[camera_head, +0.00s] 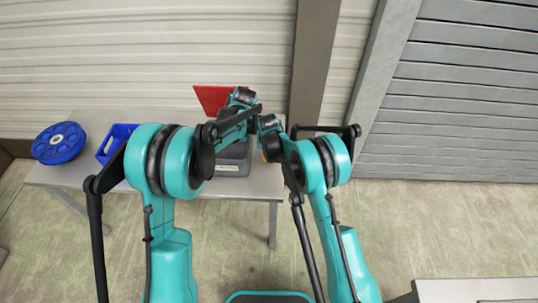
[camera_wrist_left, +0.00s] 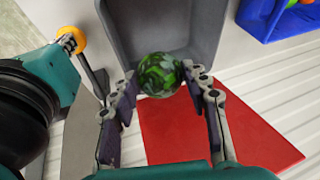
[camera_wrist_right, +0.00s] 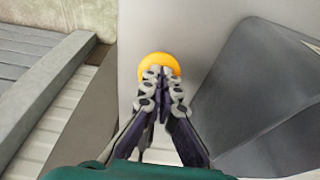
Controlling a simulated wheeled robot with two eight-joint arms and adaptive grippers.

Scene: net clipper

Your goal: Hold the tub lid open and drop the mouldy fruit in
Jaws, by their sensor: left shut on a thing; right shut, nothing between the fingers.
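My left gripper (camera_wrist_left: 161,74) is shut on a round, mottled green mouldy fruit (camera_wrist_left: 160,82). In the left wrist view the fruit shows against the opening of the dark grey tub (camera_wrist_left: 205,25); its height over the tub is hard to tell. The tub (camera_head: 232,169) stands on the table, partly hidden by my arms. Its red lid (camera_head: 208,98) is raised at the back, and also shows in the left wrist view (camera_wrist_left: 270,150). My right gripper (camera_wrist_right: 160,78) is shut and empty beside the tub, close to an orange ball-like thing (camera_wrist_right: 158,62); I cannot tell whether they touch.
A blue crate (camera_head: 106,147) stands left of the tub on the grey table (camera_head: 255,187); coloured round things show in it in the left wrist view. A blue disc (camera_head: 59,143) lies at the table's left end. A ribbed wall (camera_head: 130,50) rises behind.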

